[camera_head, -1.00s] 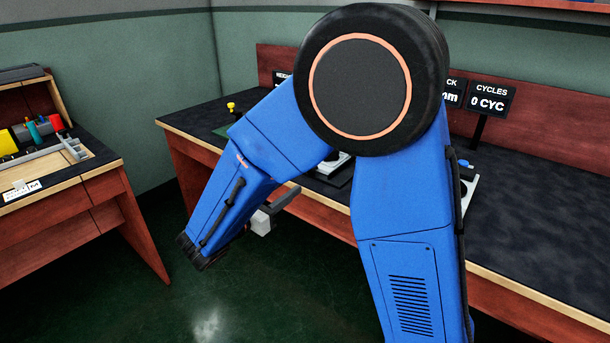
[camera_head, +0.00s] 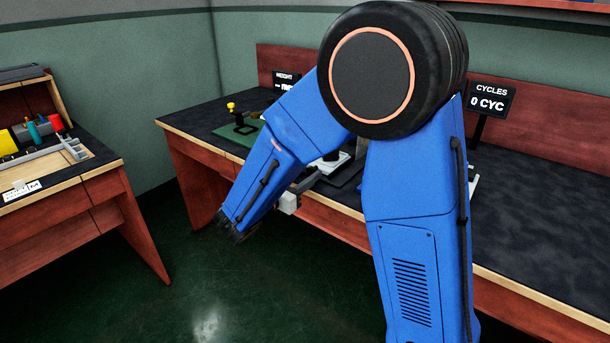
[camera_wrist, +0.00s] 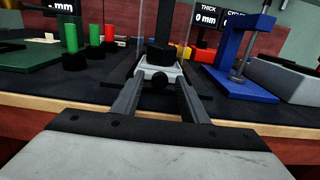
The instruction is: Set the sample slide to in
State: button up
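In the wrist view, a pale grey block with a black round knob (camera_wrist: 160,80) on its front stands at the bench edge, under a black upright; I take it to be the sample slide (camera_wrist: 173,74). My gripper (camera_wrist: 160,88) is open, its two dark fingers apart on the left and right of the knob. I cannot tell whether they touch it. In the head view my gripper (camera_head: 304,182) is beside the bench's front edge, partly hidden by my blue arm. A pale part of the device (camera_head: 331,163) shows behind the arm.
The dark bench top (camera_head: 540,235) is bare on the right. A blue press frame (camera_wrist: 238,55) stands close right of the device. Green posts (camera_wrist: 70,38) stand left. A CYCLES display (camera_head: 490,98) reads 0 CYC. A separate wooden desk (camera_head: 95,188) is at far left.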

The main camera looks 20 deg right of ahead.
aim_at(316, 166)
grip_shut()
jog(key=shift+x, duration=3.65)
grip_release()
jog(key=shift+s+a, duration=0.1)
jog(key=v, duration=1.7)
